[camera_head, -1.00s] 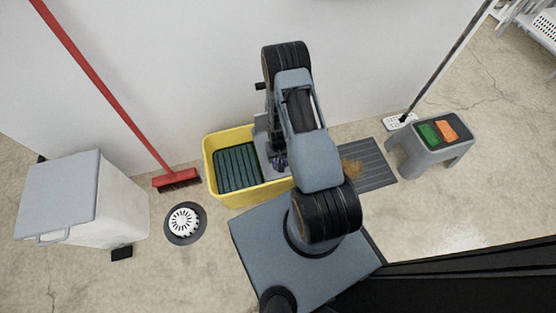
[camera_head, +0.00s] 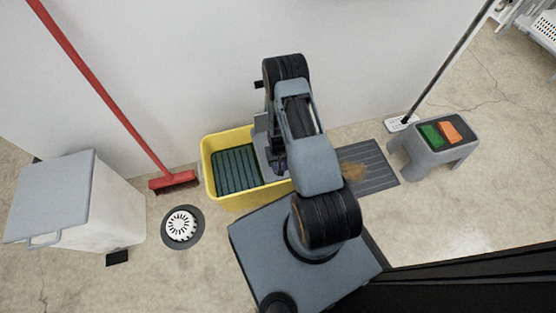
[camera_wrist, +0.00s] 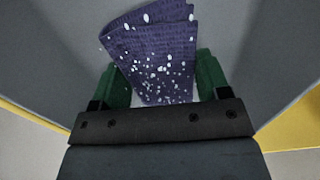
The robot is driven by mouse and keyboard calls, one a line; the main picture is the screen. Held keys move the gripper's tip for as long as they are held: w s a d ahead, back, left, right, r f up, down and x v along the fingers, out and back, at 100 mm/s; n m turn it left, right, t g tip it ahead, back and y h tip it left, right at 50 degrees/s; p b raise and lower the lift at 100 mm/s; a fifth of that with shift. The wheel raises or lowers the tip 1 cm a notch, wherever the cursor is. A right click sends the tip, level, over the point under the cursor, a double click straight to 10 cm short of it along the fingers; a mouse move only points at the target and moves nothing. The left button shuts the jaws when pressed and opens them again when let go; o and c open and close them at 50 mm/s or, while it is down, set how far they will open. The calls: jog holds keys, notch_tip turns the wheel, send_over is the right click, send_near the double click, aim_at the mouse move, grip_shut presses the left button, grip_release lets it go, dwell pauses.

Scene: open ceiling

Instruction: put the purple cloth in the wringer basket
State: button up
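The purple cloth (camera_wrist: 155,55), folded and flecked with white spots, lies inside the grey wringer basket (camera_wrist: 50,70) in the wrist view. Grey walls rise on both sides of it. My gripper (camera_wrist: 162,75) is over the cloth with its green fingers wide apart, one on each side of the cloth's near end. The cloth looks loose between them; its near end is hidden by the gripper body. In the head view the grey basket (camera_head: 261,140) sits at the right part of the yellow bucket (camera_head: 208,160), and my arm hides most of it.
A dark ribbed grate (camera_head: 236,170) fills the bucket's left part. A red broom (camera_head: 174,181), floor drain (camera_head: 182,227) and white bin (camera_head: 95,205) stand left. A stained mat (camera_head: 370,168), a mop (camera_head: 403,123) and a grey stool (camera_head: 440,150) with green and orange cloths are right.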

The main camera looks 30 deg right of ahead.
jog(key=o, duration=0.5)
jog(key=shift+c, duration=0.2)
notch_tip(320, 180, up, 12)
jog(key=p, duration=0.5)
jog(key=shift+r+p, duration=0.15)
jog(key=shift+p, duration=0.15)
